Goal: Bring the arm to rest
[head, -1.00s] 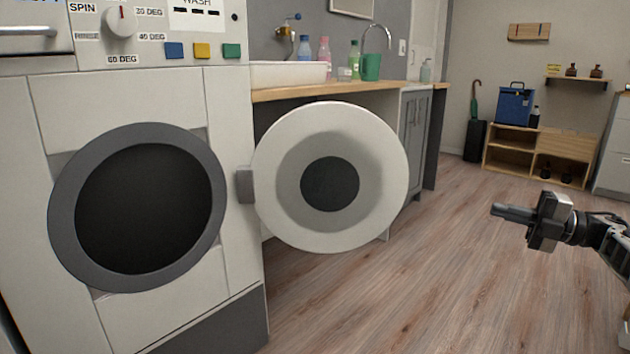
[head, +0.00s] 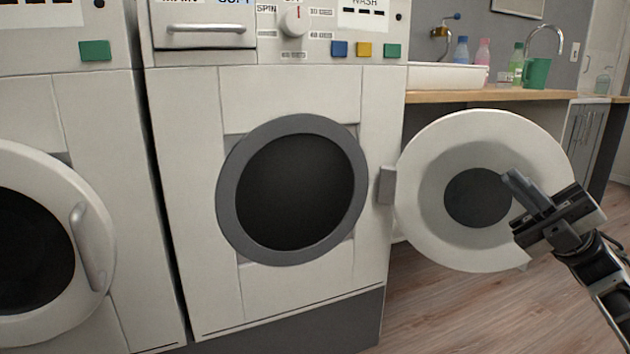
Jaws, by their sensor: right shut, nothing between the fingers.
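My right gripper (head: 510,182) is at the right of the head view, its arm coming in from the lower right. Its fingers are shut with nothing between them. They overlap the open round washer door (head: 430,150) in the picture, and I cannot tell any contact. The door hangs wide open to the right of the washing machine (head: 290,92), on a grey hinge (head: 386,185). The machine's round drum opening (head: 295,190) is dark inside. My left gripper is not in view.
A second washer (head: 95,120) stands at the left, its door (head: 105,200) closed. A wooden counter (head: 500,97) with a white basin (head: 445,76), bottles and a green mug (head: 537,72) is behind the open door. Bare floor (head: 450,315) lies at the lower right.

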